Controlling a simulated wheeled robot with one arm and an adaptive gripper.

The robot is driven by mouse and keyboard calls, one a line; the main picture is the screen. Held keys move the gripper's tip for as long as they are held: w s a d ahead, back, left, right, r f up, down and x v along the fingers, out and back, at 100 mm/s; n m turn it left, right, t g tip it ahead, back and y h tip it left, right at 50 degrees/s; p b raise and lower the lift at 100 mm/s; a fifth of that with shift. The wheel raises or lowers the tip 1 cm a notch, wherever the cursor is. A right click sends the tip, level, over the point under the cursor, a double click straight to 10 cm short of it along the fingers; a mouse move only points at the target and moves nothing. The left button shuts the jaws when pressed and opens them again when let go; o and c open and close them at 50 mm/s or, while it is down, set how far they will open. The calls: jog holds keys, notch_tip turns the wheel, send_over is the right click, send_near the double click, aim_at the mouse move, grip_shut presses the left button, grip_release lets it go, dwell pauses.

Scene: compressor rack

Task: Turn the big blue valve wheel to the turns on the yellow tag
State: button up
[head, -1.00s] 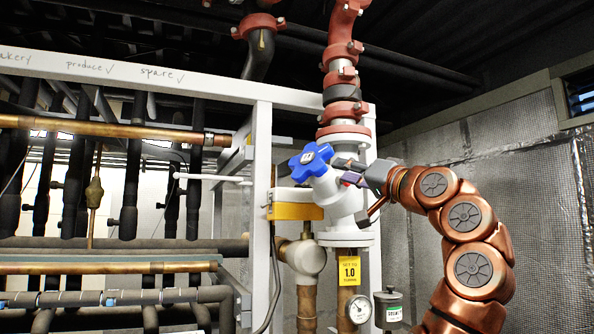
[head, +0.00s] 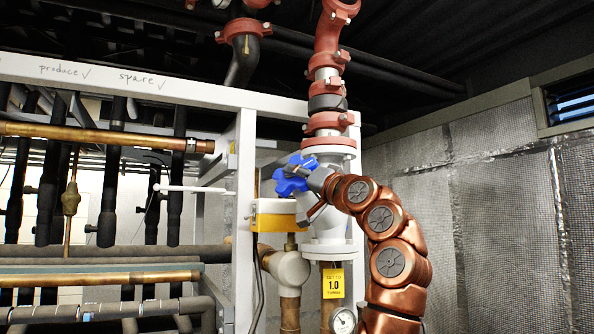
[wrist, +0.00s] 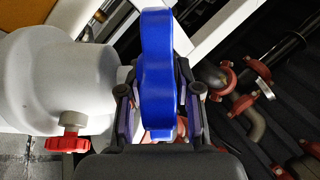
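The big blue valve wheel (head: 293,174) sits on the left side of a white valve body (head: 325,205). My gripper (head: 312,175) is at the wheel's right side, with my copper arm reaching in from below right. In the wrist view the wheel (wrist: 158,75) shows edge-on, standing between the two fingers of my gripper (wrist: 160,100). The fingers are close along both faces; whether they press on it cannot be made out.
A yellow and white box (head: 276,215) is just below left of the wheel. A white frame post (head: 245,210) stands left of it. A pressure gauge (head: 343,321) is below the tag. A small red handle (wrist: 68,144) is left of my gripper in the wrist view.

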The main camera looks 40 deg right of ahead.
jog(key=shift+w+r, duration=0.1)
jog(key=shift+w, duration=0.2)
jog(key=shift+c, duration=0.2)
grip_shut()
jog(key=shift+d, duration=0.15)
jog(key=shift+r+g+y+p, duration=0.15)
jog(key=shift+g+y+p, duration=0.2)
jog(key=shift+p, duration=0.4)
jog(key=p, duration=0.1)
jog(key=n+g+y+p, duration=0.1)
jog(key=p, duration=0.1)
jog(key=shift+r+y, duration=0.25)
jog(key=n+g+y+p, duration=0.1)
jog(key=n+g+p, duration=0.1)
jog(key=p, duration=0.4)
jog(key=shift+f+y, duration=0.1)
jog(key=shift+y, duration=0.3)
jog(key=shift+f+n+g+y+p, duration=0.25)
jog(key=shift+g+p, duration=0.3)
jog(key=shift+p, duration=0.55)
jog(key=shift+n+g+y+p, duration=0.15)
jog(key=shift+g+y+p, duration=0.3)
jog(key=shift+p, duration=0.6)
